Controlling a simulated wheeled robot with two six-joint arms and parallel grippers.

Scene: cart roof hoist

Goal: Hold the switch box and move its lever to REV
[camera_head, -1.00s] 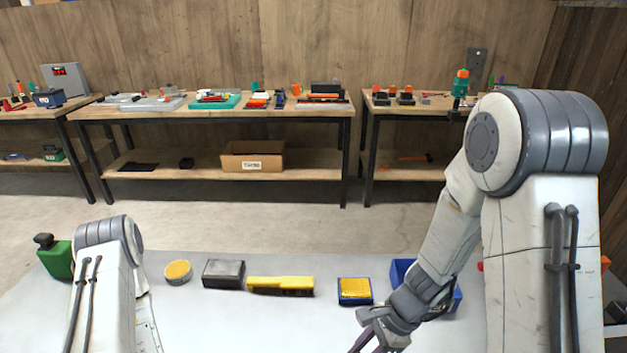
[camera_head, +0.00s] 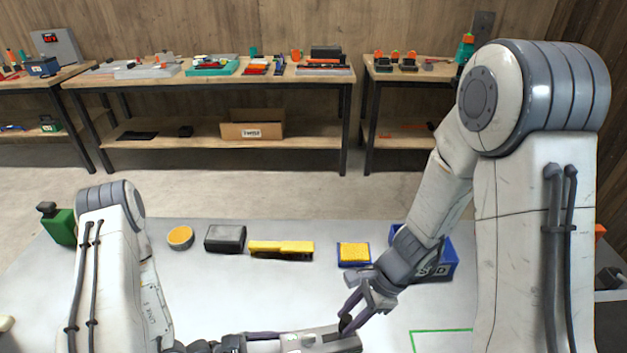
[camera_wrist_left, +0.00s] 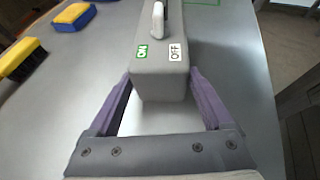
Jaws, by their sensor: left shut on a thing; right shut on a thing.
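The switch box (camera_wrist_left: 160,88) is grey. In the left wrist view its face has a green ON label (camera_wrist_left: 142,52) at left and an OFF label (camera_wrist_left: 175,52) at right; no REV label is readable. A white lever (camera_wrist_left: 158,22) stands above the labels. My left gripper (camera_wrist_left: 162,80) is shut on the box, one purple finger on each side. In the head view the box (camera_head: 318,341) lies at the bottom edge, partly cut off. My right gripper (camera_head: 347,322) is over the box's right part, shut on what seems to be the lever; its fingers hide the contact.
On the grey table stand a green can (camera_head: 62,227), a yellow round tin (camera_head: 180,237), a dark block (camera_head: 225,239), a yellow brush (camera_head: 281,250), a yellow and blue sponge (camera_head: 354,254) and a blue bin (camera_head: 440,268). A green outline (camera_head: 440,331) marks bare table at right.

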